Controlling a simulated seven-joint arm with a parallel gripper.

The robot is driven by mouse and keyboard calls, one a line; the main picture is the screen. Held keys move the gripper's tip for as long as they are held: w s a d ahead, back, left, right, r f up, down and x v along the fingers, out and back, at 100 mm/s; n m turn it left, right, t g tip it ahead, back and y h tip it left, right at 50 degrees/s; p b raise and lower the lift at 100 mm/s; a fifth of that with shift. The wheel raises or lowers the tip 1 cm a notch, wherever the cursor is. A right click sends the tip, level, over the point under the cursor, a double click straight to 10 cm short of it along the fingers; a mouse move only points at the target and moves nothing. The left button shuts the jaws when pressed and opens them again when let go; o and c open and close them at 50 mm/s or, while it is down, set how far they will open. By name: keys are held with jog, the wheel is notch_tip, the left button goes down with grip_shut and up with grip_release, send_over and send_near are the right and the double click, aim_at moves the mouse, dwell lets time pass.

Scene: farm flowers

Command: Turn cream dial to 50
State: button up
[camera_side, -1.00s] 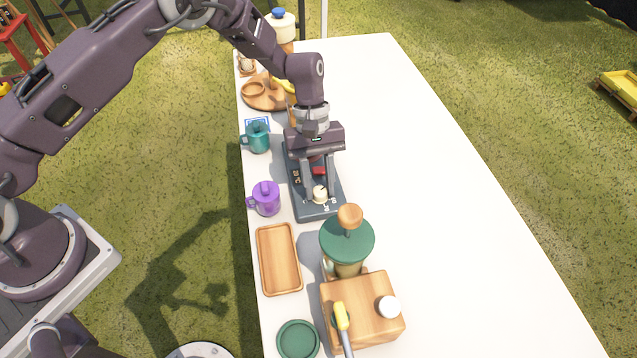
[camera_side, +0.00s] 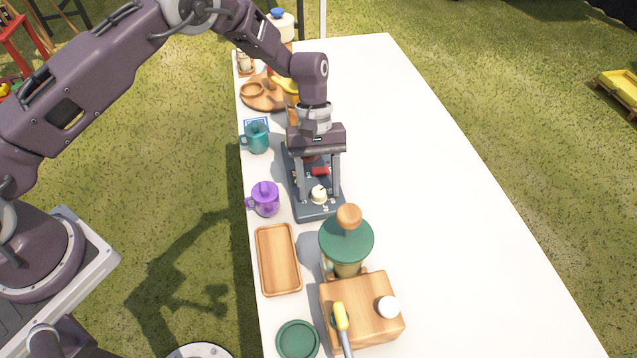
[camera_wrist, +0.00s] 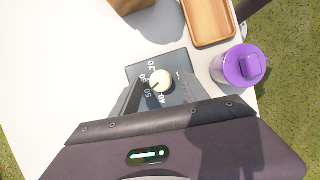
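The cream dial (camera_side: 319,194) sits near the front end of a dark grey panel (camera_side: 318,211) on the white table. In the wrist view the cream dial (camera_wrist: 161,80) has a dark pointer mark and white numbers around it, among them 40, 50 and 70. The mark seems to point toward the lower left, near the 50 side; the exact reading cannot be told. My gripper (camera_side: 318,192) is open, its two fingers spread above the panel, apart from the dial. A red part (camera_side: 320,171) shows on the panel between the fingers.
A purple mug (camera_side: 265,199) and a teal mug (camera_side: 256,136) stand left of the panel. A wooden tray (camera_side: 278,260), a green-topped grinder (camera_side: 346,240) and a wooden block (camera_side: 362,312) stand in front. The table's right side is clear.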

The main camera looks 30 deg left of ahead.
jog(key=v, duration=0.7)
jog(key=shift+r, duration=0.1)
jog(key=s+a+r+m+t+y, duration=0.15)
jog(key=s+a+r, duration=0.3)
jog(key=r, duration=0.65)
jog(key=s+a+r+m+t+h, duration=0.1)
jog(key=s+a+r+m+t, duration=0.15)
jog(key=s+r, duration=0.65)
jog(key=s+a+r+m+t+y, duration=0.1)
jog(key=s+a+r+m+t, duration=0.1)
jog(key=s, duration=0.5)
jog(key=s+a+r+m+t+y, duration=0.1)
jog(key=s+a+r+m+t, duration=0.1)
jog(key=s, duration=0.6)
jog(key=a+t, duration=0.1)
jog(key=a, duration=0.1)
jog(key=shift+s+a+r, duration=0.2)
jog(key=shift+a+r, duration=0.05)
jog(key=shift+r, duration=0.15)
